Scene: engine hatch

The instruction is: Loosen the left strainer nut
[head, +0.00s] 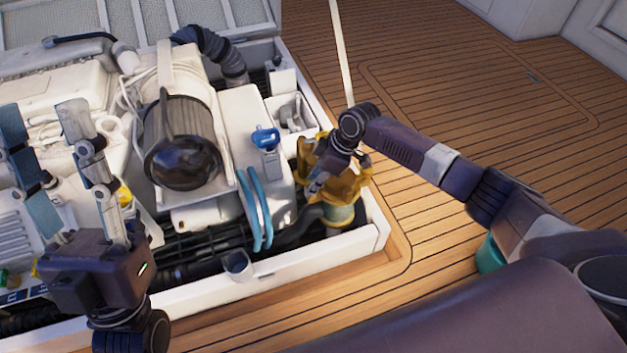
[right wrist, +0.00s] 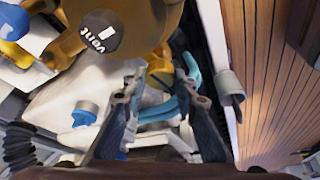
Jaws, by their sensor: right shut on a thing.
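The brass-yellow strainer (head: 350,185) stands in the right front corner of the engine hatch, above a greenish bowl. Its dark cap marked "vent" (right wrist: 100,32) shows in the right wrist view. My right gripper (head: 318,182) is at the strainer's left side. In the right wrist view its fingers (right wrist: 158,82) are on either side of a small yellow piece, which looks like the left strainer nut (right wrist: 160,72). It is shut on that piece; the fingers partly hide the contact. My left gripper (head: 45,125) is open and empty at the far left, above the engine.
Left of the strainer are a white box with a blue-handled valve (head: 265,138), blue hoses (head: 254,210) and a dark round filter (head: 182,145). The white hatch rim (head: 320,255) runs along the front.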

